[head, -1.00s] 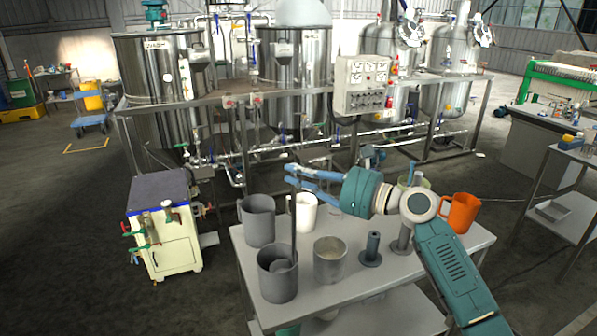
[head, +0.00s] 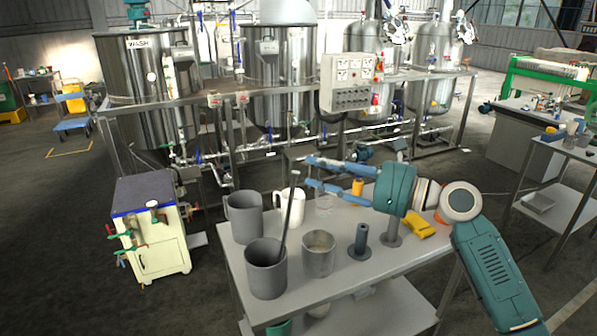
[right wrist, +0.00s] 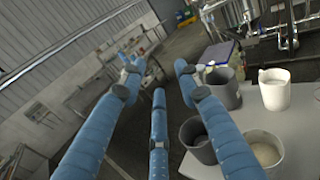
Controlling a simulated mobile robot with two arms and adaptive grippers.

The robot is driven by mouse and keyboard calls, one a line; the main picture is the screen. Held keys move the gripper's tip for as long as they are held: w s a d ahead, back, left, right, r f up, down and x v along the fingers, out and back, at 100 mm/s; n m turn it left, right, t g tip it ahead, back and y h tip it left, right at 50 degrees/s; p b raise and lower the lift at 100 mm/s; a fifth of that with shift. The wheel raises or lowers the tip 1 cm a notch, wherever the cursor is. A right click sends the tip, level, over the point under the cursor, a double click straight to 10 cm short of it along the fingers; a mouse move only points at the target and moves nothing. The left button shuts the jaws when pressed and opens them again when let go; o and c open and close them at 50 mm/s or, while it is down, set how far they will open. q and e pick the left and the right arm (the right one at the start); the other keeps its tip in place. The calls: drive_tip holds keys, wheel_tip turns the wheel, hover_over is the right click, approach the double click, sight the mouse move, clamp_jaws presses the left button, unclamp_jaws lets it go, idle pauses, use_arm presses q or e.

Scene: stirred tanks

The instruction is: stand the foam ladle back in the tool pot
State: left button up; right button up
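A thin grey rod (head: 289,212), which looks like the ladle's handle, stands in the front grey pot (head: 266,273) and leans right at its top. Its lower end is hidden in the pot. I cannot tell for sure that this pot is the tool pot. My right gripper (head: 311,172) is open and empty above the table, pointing left, its fingertips just right of the rod's top in the picture. In the right wrist view its blue fingers (right wrist: 157,78) are spread with nothing between them, and the front grey pot (right wrist: 196,143) shows at lower right. My left gripper is out of view.
On the table (head: 345,285) stand a grey jug (head: 243,216), a white mug (head: 291,208), a beige cup (head: 319,254) and a dark flanged peg (head: 360,243). A yellow item (head: 420,229) lies at right. A cream cabinet (head: 155,235) stands left of the table.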

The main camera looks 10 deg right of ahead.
drive_tip(key=shift+v, duration=1.45)
